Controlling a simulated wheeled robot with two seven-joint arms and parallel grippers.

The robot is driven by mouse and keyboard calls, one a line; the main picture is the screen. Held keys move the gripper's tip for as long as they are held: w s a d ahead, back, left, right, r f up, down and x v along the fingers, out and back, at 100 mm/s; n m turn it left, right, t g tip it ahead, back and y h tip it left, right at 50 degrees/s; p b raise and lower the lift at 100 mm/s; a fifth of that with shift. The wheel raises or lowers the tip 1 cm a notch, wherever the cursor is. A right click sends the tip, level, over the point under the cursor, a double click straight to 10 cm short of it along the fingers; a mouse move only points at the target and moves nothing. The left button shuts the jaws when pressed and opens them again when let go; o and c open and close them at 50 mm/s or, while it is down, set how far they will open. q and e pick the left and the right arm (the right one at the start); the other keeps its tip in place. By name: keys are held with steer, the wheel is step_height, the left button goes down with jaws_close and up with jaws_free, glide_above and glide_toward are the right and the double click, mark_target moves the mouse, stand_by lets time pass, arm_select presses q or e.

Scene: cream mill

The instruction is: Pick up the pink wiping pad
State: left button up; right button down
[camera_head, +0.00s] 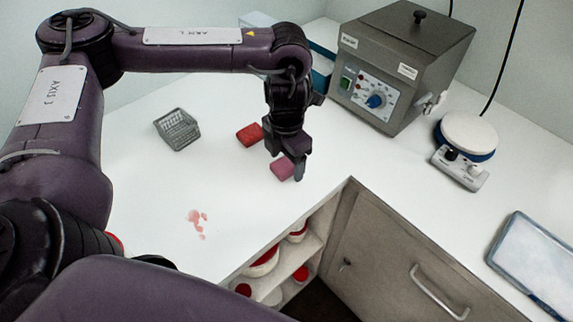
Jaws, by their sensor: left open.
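The pink wiping pad (282,169) lies on the white worktop near its inner corner, a small flat block. My left gripper (289,160) points down over it, with its fingers open and close to the pad. One finger shows at the pad's right side and the gripper hides part of the pad's far edge. I cannot tell whether the fingers touch it. My right gripper is not in view.
A red pad (249,134) lies just left of the gripper. Pink spill spots (198,223) mark the worktop. A grey control box (402,62), a round-plate device (467,136) and a tray (515,217) stand right.

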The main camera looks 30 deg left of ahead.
mark_target(286, 163)
arm_select(q)
steer(key=c, duration=1.1)
steer(key=shift+o, duration=0.2)
steer(key=shift+r, duration=0.15)
steer(key=shift+w+r, duration=0.1)
steer(key=shift+r, duration=0.55)
step_height(286, 163, up, 18)
steer(key=p, duration=0.3)
steer(key=shift+r+p, duration=0.25)
steer(key=shift+p, duration=0.05)
